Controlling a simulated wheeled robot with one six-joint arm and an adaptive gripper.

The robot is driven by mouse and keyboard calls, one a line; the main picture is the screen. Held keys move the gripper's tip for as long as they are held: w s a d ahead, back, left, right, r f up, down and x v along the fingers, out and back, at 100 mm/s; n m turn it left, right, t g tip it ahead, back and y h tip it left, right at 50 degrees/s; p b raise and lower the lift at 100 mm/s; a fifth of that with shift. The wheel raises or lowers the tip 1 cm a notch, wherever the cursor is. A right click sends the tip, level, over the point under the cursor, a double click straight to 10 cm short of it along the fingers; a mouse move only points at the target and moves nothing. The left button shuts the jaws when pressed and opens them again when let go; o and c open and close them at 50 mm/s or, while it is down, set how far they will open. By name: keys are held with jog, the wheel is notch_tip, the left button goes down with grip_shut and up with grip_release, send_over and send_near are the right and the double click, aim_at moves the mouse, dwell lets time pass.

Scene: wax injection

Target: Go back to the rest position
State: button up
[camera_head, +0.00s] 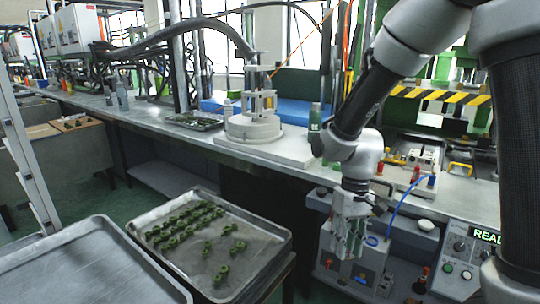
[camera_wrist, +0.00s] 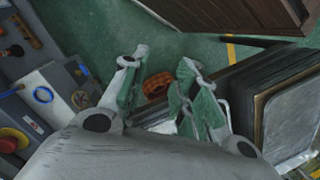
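My gripper (camera_head: 350,245) hangs from my arm on the right of the head view, pointing down in front of the bench and to the right of the metal trays. In the wrist view my gripper (camera_wrist: 160,100) shows two green-padded fingers, spread apart with nothing held between them. An orange-brown ring-like thing (camera_wrist: 157,84) shows in the gap beyond the fingertips. I cannot tell what it is or how far below it lies.
A tray (camera_head: 265,240) with several green parts stands at lower left, beside an empty tray (camera_head: 85,268). The long bench (camera_head: 300,148) carries a round grey fixture (camera_head: 253,127). A control box (camera_head: 463,258) stands at lower right. Green floor (camera_wrist: 185,50) shows below.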

jog(key=s+d+r+m+t, duration=0.1)
jog(key=s+d+r+t, duration=0.2)
jog(key=d+r, duration=0.6)
jog(key=s+d+r+m+t, duration=0.2)
jog(key=s+d+r+t, duration=0.1)
jog(key=s+d+r, duration=0.5)
notch_tip(320, 180, up, 2)
jog(key=shift+d+r+t+h, duration=0.25)
jog(key=shift+d+t+h, duration=0.15)
jog(key=shift+d, duration=0.05)
